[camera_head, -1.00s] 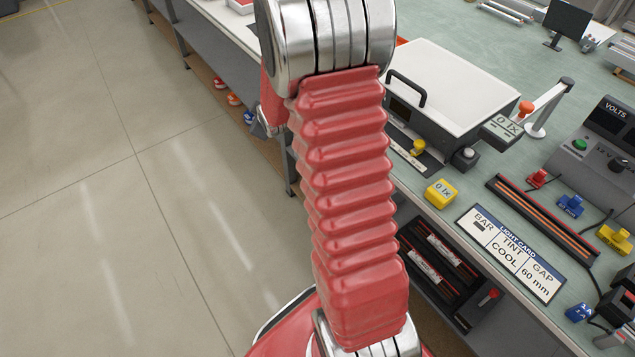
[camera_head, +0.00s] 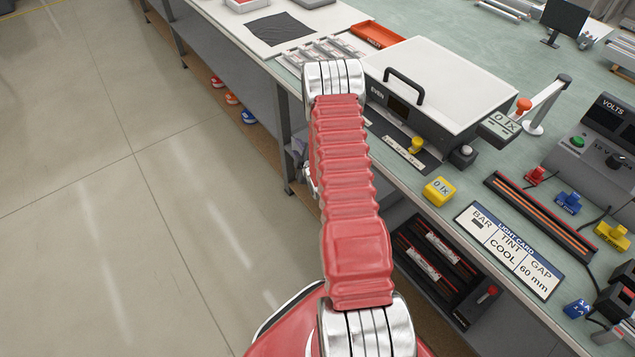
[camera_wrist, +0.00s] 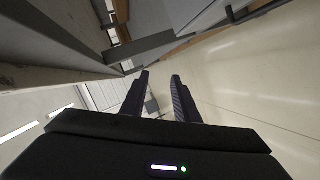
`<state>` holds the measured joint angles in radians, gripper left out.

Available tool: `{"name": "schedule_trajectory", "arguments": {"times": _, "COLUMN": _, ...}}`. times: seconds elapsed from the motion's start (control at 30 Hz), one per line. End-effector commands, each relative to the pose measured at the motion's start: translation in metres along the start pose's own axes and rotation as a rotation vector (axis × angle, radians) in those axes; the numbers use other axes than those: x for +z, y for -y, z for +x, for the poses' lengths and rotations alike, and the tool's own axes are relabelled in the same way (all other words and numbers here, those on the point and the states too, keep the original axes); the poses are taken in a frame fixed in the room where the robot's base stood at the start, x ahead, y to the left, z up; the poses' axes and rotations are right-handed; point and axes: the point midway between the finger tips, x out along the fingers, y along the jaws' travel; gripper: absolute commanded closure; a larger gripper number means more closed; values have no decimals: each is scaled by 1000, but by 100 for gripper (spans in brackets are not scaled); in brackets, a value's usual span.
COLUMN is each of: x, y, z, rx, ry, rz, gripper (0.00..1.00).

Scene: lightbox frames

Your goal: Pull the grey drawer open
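I cannot pick out the grey drawer for certain in either view. In the wrist view, grey panels (camera_wrist: 195,20) of a bench or cabinet fill the top, with a dark bar-like fitting (camera_wrist: 245,12) at upper right that I cannot identify. My gripper (camera_wrist: 159,75) shows there with its two dark fingers apart and nothing between them. It is hidden in the head view, where my red arm runs up along the bench's front edge.
The bench holds a white-lidded box (camera_head: 440,85) with a black handle, a yellow block (camera_head: 439,191) and a light card (camera_head: 510,250). Below the bench top is a dark rack (camera_head: 435,250) with a red knob. Open floor (camera_head: 150,230) lies to the left.

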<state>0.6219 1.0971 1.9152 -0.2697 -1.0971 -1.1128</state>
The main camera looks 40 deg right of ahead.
Motion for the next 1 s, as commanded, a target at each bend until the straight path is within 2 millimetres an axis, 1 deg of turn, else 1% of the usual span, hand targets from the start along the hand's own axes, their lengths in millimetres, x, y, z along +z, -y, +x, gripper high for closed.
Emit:
{"name": "schedule_trajectory", "arguments": {"times": 0.03, "x": 12, "y": 13, "z": -1, "rx": 8, "ry": 2, "rz": -9, "gripper": 72}}
{"name": "schedule_trajectory", "arguments": {"times": 0.27, "x": 53, "y": 58, "z": -9, "rx": 78, "ry": -8, "rz": -67, "gripper": 72}}
{"name": "schedule_trajectory", "arguments": {"times": 0.47, "x": 86, "y": 100, "z": -27, "rx": 140, "ry": -7, "rz": -115, "gripper": 72}}
{"name": "schedule_trajectory", "arguments": {"times": 0.6, "x": 106, "y": 130, "z": -44, "rx": 187, "ry": -1, "rz": -146, "gripper": 72}}
{"name": "schedule_trajectory", "arguments": {"times": 0.8, "x": 127, "y": 168, "z": -71, "rx": 250, "ry": 11, "rz": -185, "gripper": 72}}
{"name": "schedule_trajectory", "arguments": {"times": 0.93, "x": 134, "y": 181, "z": -84, "rx": 278, "ry": 19, "rz": -201, "gripper": 72}}
{"name": "schedule_trajectory", "arguments": {"times": 1.0, "x": 136, "y": 184, "z": -87, "rx": 286, "ry": 20, "rz": -206, "gripper": 72}}
